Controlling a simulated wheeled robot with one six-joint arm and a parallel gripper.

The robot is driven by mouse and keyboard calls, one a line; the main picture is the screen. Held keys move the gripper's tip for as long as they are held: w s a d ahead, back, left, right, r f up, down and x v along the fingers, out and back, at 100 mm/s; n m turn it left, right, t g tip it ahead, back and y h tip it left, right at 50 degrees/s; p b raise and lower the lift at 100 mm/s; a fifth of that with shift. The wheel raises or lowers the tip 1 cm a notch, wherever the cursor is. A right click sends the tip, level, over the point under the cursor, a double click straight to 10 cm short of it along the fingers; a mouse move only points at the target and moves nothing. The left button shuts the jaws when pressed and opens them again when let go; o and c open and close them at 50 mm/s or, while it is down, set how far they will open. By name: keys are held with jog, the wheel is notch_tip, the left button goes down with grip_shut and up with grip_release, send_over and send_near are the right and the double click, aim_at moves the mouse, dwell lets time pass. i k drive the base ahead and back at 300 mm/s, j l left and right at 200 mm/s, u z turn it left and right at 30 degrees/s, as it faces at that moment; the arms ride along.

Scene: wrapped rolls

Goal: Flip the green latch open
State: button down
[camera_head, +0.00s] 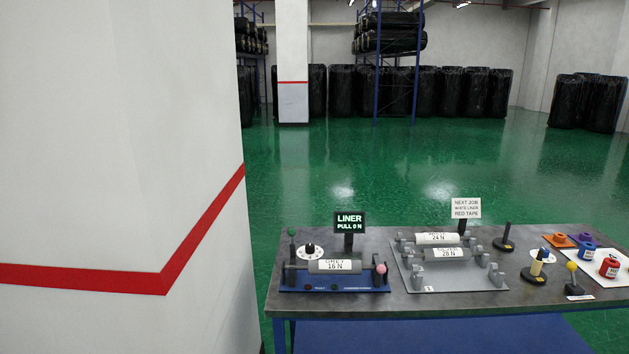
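A grey roll (312,267) labelled "GREY 16 N" lies across the fixture. A pink ball knob (381,268) is at its right end. My gripper is not in view.
The table (400,302) also carries a grey double-roll stand (460,282), a "LINER PULL 0 N" display (349,222), a yellow-knobbed lever (572,267) and coloured spools at right. A white pillar (130,150) fills the left. Green floor lies open behind.

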aim_at(292, 231)
jog(key=k+l, duration=0.1)
jog(key=l, duration=0.3)
jog(key=i+j, duration=0.1)
jog(key=j, duration=0.2)
jog(key=j+z, duration=0.1)
jog(key=j, duration=0.25)
jog(key=i+j, duration=0.35)
jog(key=j, duration=0.15)
jog(key=i+j, duration=0.35)
jog(key=j+u, duration=0.05)
jog(key=j, duration=0.05)
